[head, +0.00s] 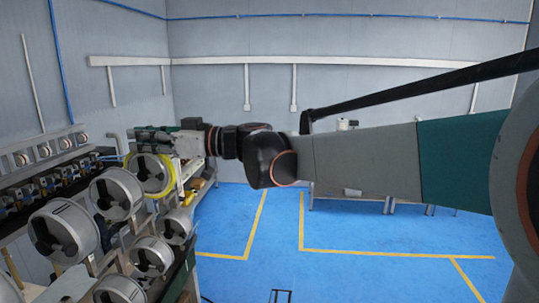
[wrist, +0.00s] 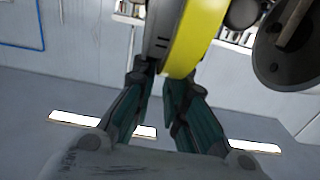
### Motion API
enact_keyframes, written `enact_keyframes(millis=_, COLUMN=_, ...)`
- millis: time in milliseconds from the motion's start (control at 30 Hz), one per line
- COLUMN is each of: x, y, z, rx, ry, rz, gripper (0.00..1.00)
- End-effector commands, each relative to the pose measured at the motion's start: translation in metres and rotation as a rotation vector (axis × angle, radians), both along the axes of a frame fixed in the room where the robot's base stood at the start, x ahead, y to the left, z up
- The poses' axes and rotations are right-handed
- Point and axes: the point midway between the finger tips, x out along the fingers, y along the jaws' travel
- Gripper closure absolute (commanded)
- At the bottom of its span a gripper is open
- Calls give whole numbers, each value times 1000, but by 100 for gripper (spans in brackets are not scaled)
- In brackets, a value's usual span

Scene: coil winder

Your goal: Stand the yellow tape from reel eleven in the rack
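The yellow tape (head: 170,177) shows in the head view as a ring at the rim of a grey reel at the far end of a bank of reels. In the wrist view the tape (wrist: 194,38) is a broad yellow band at the top middle, close to the fingertips. My gripper (head: 146,138) is at the upper edge of this reel in the head view. In the wrist view its two fingers (wrist: 160,78) are slightly apart, with the tape's lower end at the right fingertip. I cannot tell whether they pinch it. I cannot make out the rack for certain.
Several other grey reels, such as a large one (head: 62,232), stand close together at left. Shelves with small round parts (head: 42,150) are behind them. Another dark grey reel (wrist: 290,45) is near my right finger. The blue floor (head: 350,225) is open at right.

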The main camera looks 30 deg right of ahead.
Motion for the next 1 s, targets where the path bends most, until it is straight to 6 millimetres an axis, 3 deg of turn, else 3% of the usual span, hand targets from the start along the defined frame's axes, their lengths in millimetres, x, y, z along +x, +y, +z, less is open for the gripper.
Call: enact_keyframes(millis=1000, x=-9, y=5, z=-1, rx=-1, ry=0, rz=1, gripper=100)
